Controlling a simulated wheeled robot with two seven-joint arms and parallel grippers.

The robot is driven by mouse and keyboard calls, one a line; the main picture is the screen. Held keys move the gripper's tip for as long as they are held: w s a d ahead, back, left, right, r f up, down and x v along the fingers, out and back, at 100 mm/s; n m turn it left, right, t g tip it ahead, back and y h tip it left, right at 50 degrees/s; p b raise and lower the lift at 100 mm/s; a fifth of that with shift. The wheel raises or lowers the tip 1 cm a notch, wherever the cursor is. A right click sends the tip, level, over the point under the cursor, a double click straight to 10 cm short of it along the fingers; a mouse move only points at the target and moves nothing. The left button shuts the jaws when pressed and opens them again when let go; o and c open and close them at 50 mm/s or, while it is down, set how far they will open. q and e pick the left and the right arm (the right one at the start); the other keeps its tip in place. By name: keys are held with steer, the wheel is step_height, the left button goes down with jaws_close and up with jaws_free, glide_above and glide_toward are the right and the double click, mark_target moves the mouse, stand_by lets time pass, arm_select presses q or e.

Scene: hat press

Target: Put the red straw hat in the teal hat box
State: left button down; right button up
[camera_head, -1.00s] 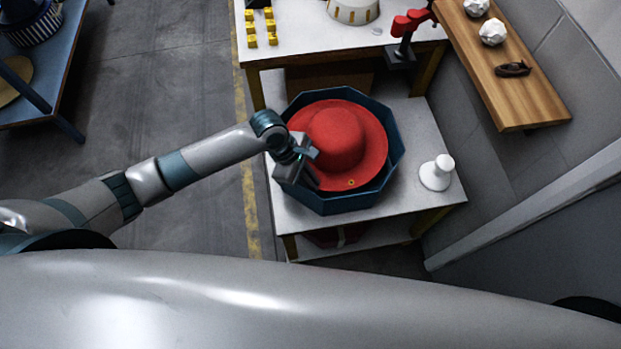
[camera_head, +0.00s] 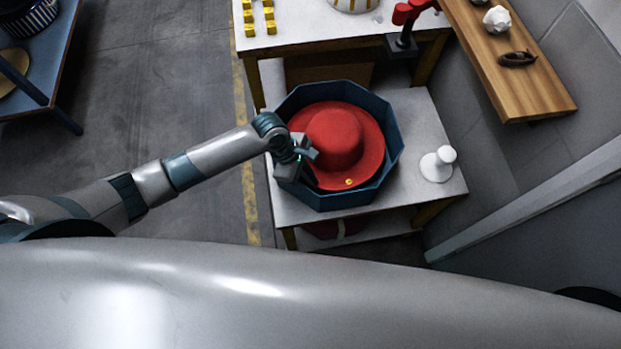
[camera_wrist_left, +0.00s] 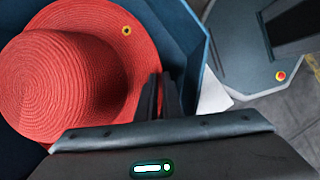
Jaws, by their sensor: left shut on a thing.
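The red straw hat (camera_head: 335,137) lies crown up inside the open teal hat box (camera_head: 393,170), its brim within the box walls. My left gripper (camera_head: 308,172) reaches over the box's left wall and is shut on the hat's brim at the near left. In the left wrist view the hat (camera_wrist_left: 55,85) shows its round crown and woven brim, with the dark fingers (camera_wrist_left: 160,98) at the brim's edge and the box wall (camera_wrist_left: 190,40) beyond. The fingertips are partly hidden. My right gripper is not in view.
The box stands on a white-topped table (camera_head: 420,125). A white stand (camera_head: 437,165) is right of it. A higher white bench (camera_head: 330,35) with yellow blocks (camera_head: 250,17) and a red-handled tool (camera_head: 403,30) is behind. A wooden shelf (camera_head: 510,65) is at the right.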

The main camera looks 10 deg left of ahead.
arm_select(q)
steer(key=shift+f+p, duration=0.35)
steer(key=shift+f, duration=0.05)
stand_by(0.4)
steer(key=c, duration=1.8)
jaws_free()
steer(key=shift+c, duration=0.2)
steer(key=shift+r, duration=0.1)
steer(key=s+b+v, duration=0.1)
steer(key=v, duration=1.6)
steer(key=shift+w, duration=0.5)
steer(key=shift+r, duration=0.1)
